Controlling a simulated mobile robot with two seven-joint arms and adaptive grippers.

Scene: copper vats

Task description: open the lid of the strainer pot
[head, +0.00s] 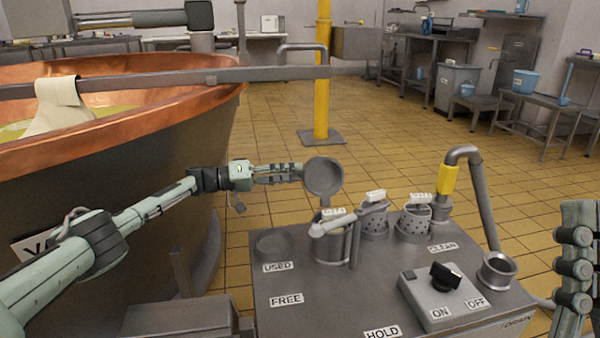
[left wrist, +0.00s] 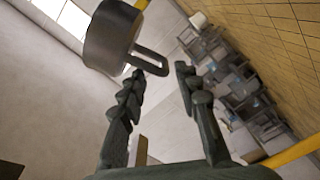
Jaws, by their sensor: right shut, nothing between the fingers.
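A grey round lid (head: 323,177) stands tilted up above a metal pot (head: 333,243) on the steel console, at the pot's left rear edge. My left gripper (head: 300,172) is just left of the lid, level with it. In the left wrist view the lid (left wrist: 112,38) has a looped handle (left wrist: 151,61) beside the left fingertip. The left gripper's fingers (left wrist: 172,68) are apart, with a gap and nothing clearly held between them. My right gripper (head: 578,215) is shut and empty at the right edge, partly out of frame.
Two perforated strainers (head: 373,220) (head: 414,224) stand right of the pot. The console (head: 330,300) carries a switch box (head: 440,298) and a bent pipe (head: 478,195) with a yellow sleeve. A large copper vat (head: 130,150) is at left. A yellow post (head: 322,80) stands behind.

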